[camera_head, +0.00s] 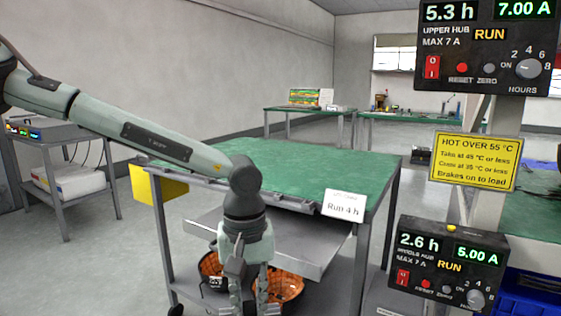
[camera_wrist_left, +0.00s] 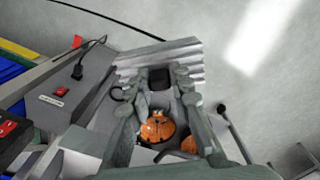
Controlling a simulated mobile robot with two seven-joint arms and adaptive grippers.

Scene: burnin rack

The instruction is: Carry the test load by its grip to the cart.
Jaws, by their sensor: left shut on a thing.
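My left gripper (camera_head: 250,298) reaches down in front of the cart (camera_head: 300,171) in the head view, its fingertips near the bottom edge of the picture. In the left wrist view the gripper (camera_wrist_left: 162,82) is shut on a dark block, which looks like the grip of the test load (camera_wrist_left: 160,56). The load looks like a grey, ribbed metal body just beyond the fingertips. In the head view I cannot make the load out clearly. The cart has a green top, a grey tray under it and a lower shelf. My right gripper is not in view.
Orange round items (camera_head: 278,291) lie low at the cart. Two black timer boxes (camera_head: 450,262) showing RUN and a yellow hot-warning sign (camera_head: 474,160) stand at the right. The green cart top is mostly clear, with a "Run 4 h" card (camera_head: 344,206) at its front corner.

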